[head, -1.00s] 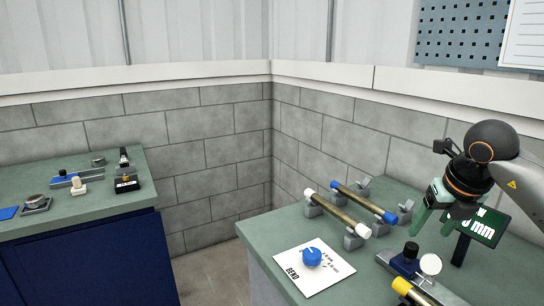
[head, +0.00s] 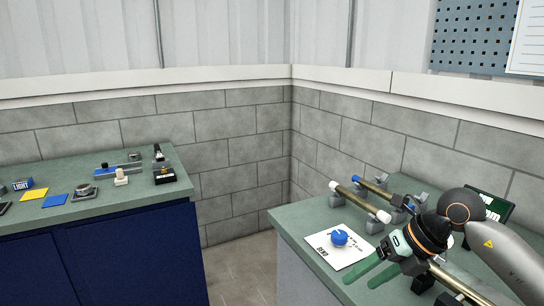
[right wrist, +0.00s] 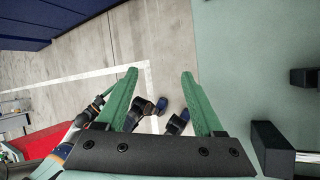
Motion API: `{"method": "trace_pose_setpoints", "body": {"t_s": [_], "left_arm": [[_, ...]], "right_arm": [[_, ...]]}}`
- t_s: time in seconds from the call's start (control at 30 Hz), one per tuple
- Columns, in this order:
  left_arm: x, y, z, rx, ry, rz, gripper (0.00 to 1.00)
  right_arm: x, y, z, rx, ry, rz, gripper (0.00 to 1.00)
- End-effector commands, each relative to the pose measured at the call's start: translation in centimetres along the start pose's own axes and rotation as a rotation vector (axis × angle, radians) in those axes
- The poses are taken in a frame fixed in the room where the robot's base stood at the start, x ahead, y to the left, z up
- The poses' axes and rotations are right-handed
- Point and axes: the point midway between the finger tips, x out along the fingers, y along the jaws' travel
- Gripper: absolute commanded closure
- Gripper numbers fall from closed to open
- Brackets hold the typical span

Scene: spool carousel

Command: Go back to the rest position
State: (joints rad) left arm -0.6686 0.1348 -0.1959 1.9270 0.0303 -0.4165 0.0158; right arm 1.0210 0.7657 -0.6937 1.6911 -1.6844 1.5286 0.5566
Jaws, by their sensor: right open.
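My right gripper (head: 359,283) is at the front of the right bench, near the white card with the blue knob. In the right wrist view its two green fingers (right wrist: 160,75) are spread apart. My left gripper does not show in the head view.
The right bench (head: 300,236) carries a white card (head: 328,252), a blue knob (head: 340,237), and two rods on grey supports, one with a white end (head: 360,202). The left bench (head: 110,205) holds small parts. A floor gap lies between the benches.

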Motion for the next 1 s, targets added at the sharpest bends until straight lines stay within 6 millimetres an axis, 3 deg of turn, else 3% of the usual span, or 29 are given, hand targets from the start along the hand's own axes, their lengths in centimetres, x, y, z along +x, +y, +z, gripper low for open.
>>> {"method": "trace_pose_setpoints", "body": {"t_s": [0.1,0.23,0.33,0.47,0.63,0.77,0.87,0.97,1.0], "left_arm": [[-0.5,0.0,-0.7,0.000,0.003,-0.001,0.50],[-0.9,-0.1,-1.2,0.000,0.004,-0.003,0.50],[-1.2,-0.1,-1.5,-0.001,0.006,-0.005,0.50],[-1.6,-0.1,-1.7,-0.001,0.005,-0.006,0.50],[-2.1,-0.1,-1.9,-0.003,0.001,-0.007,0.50],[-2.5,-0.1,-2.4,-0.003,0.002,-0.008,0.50],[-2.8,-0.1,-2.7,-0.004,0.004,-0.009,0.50],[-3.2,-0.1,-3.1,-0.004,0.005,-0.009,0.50],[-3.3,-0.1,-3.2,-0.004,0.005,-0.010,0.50]], "right_arm": [[3.8,5.6,-2.4,0.024,0.038,0.306,0.31],[5.4,11.3,-4.1,0.139,0.028,0.658,0.31],[5.3,14.1,-4.5,0.288,-0.007,0.894,0.31],[4.7,15.1,-4.0,0.521,-0.076,1.123,0.31],[4.9,12.8,-3.2,0.907,-0.194,1.322,0.31],[6.6,8.4,-3.8,1.286,-0.306,1.389,0.31],[9.1,3.8,-6.0,1.621,-0.397,1.366,0.31],[12.3,-0.8,-10.3,1.967,-0.478,1.267,0.31],[13.6,-2.5,-12.6,2.103,-0.504,1.210,0.31]]}}
